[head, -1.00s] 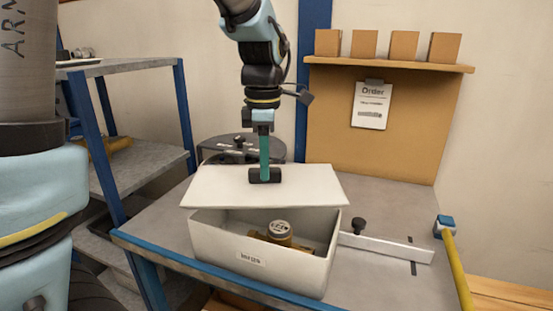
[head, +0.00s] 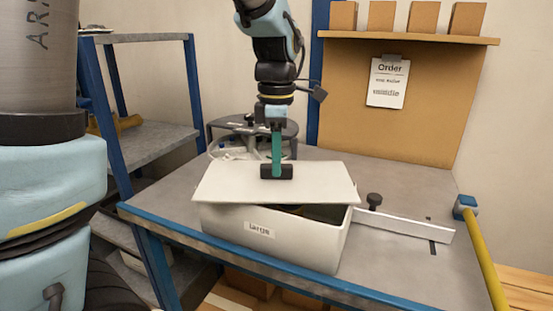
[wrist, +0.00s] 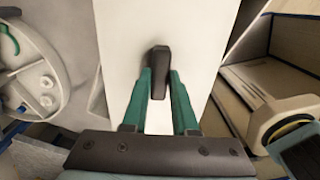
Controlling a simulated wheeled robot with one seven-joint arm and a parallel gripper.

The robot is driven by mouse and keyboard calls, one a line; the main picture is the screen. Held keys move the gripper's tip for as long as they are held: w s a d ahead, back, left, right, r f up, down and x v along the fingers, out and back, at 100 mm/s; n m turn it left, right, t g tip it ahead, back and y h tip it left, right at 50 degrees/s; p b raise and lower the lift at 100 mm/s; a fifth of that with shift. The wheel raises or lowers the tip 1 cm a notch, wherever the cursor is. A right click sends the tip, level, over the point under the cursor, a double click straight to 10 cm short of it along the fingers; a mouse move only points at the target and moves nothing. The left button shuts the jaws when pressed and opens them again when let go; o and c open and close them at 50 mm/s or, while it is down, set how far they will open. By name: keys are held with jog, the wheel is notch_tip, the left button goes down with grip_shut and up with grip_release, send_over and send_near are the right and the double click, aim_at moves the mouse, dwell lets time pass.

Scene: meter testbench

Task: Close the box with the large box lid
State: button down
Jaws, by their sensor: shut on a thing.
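The white large box (head: 270,235) with a label on its front stands near the front edge of the table. The white flat lid (head: 225,183) is over the box, tilted a little, with a dark gap under its right front part. My gripper (head: 277,170) is above the lid, its green fingers shut on the lid's dark handle (wrist: 159,62). The lid (wrist: 190,25) fills the middle of the wrist view. The meter inside the box is almost wholly hidden by the lid.
A white bar with a black knob (head: 374,200) lies right of the box. A round grey device (head: 250,135) stands behind. A yellow rail (head: 482,250) runs along the right edge. A shelf with several cardboard boxes (head: 381,16) is at the back.

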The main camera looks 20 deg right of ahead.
jog(key=shift+f, duration=0.1)
dwell(0.3)
jog(key=c, duration=0.6)
grip_release()
notch_tip(320, 180, up, 11)
jog(key=b, duration=0.1)
